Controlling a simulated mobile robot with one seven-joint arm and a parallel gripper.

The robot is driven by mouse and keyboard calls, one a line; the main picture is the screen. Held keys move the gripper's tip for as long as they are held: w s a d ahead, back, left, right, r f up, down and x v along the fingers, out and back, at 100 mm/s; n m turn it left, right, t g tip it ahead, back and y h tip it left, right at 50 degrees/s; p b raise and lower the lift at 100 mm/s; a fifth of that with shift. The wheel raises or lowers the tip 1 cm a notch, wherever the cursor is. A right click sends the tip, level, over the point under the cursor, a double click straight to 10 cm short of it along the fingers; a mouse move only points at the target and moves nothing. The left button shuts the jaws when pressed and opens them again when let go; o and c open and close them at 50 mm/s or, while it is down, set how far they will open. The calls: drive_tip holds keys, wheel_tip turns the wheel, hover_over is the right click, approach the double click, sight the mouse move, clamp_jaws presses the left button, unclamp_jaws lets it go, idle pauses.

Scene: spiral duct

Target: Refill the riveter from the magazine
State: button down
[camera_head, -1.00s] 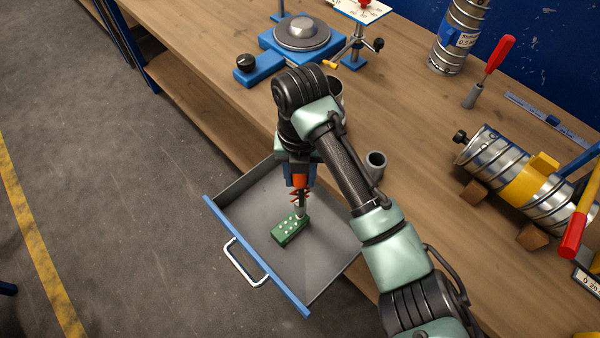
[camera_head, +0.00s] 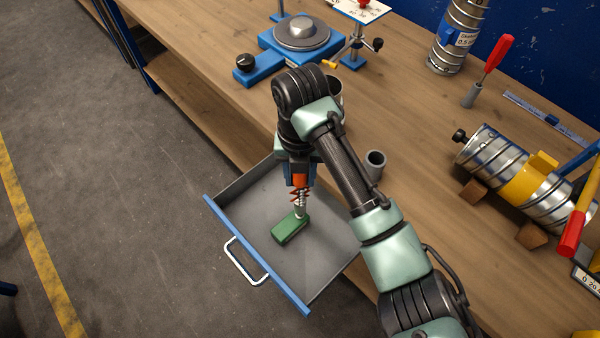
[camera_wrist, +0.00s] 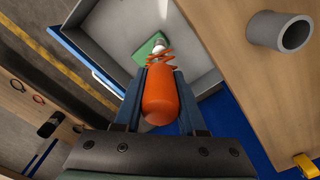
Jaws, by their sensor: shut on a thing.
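My gripper (camera_head: 299,178) points down over the open drawer and is shut on the riveter (camera_head: 300,184), gripping its orange handle. The handle fills the space between my fingers in the wrist view (camera_wrist: 160,98). Below it are the riveter's red folding links and silver nose. The green magazine (camera_head: 288,231) lies on the drawer floor, with a plain top and no pale dots showing. It also shows in the wrist view (camera_wrist: 147,48), partly hidden by the riveter. The nose is at the magazine's far end; I cannot tell whether it touches.
The grey drawer (camera_head: 325,275) has a blue front and white handle. A small grey cup (camera_head: 375,165) stands on the bench close to my arm. A clamped spiral duct (camera_head: 490,165) lies at the right, and a blue-based turntable (camera_head: 300,35) stands at the back.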

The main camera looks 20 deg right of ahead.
drive_tip(key=shift+w+r+p, duration=0.1)
drive_tip(key=shift+r+p, duration=2.8)
drive_tip(key=shift+r, duration=0.6)
drive_tip(key=shift+w, duration=0.1)
